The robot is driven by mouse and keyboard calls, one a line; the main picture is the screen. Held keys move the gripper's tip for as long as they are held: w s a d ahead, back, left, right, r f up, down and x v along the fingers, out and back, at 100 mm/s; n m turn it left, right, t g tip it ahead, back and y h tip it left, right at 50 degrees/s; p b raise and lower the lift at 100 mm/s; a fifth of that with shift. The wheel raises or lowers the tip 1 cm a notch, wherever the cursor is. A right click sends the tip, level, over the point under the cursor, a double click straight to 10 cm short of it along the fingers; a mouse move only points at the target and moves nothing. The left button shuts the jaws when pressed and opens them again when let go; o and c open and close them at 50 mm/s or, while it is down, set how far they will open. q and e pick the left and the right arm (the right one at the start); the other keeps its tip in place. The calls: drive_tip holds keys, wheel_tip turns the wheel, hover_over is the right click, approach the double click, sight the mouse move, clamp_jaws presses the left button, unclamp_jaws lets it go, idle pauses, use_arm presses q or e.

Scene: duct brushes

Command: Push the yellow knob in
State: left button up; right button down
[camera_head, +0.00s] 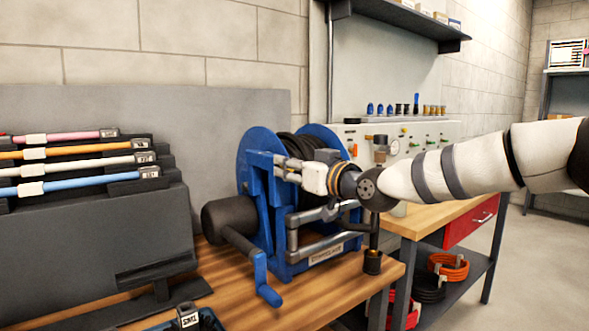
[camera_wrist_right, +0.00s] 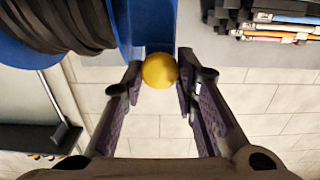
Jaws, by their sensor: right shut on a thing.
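The yellow knob (camera_wrist_right: 160,71) shows in the right wrist view as a round ball in front of the blue frame of the hose reel. In the head view it is hidden behind my right gripper. My right gripper (camera_head: 285,168) reaches in from the right at the reel's upper front. In the right wrist view its two fingertips are shut on the knob, one on each side. The blue hose reel (camera_head: 258,190) stands on the wooden bench, with dark hose wound on it. My left gripper is in neither view.
A blue crank handle (camera_head: 261,275) sticks out at the reel's front left. A grey rack (camera_head: 95,240) with several coloured brushes stands at left. A control panel (camera_head: 440,133) with small knobs is behind my right arm.

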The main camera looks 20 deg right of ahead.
drive_tip(key=c, duration=1.6)
unclamp_jaws()
drive_tip(key=o, duration=0.3)
drive_tip(key=shift+w, duration=0.2)
drive_tip(key=shift+s, duration=0.1)
drive_tip(key=v, duration=1.2)
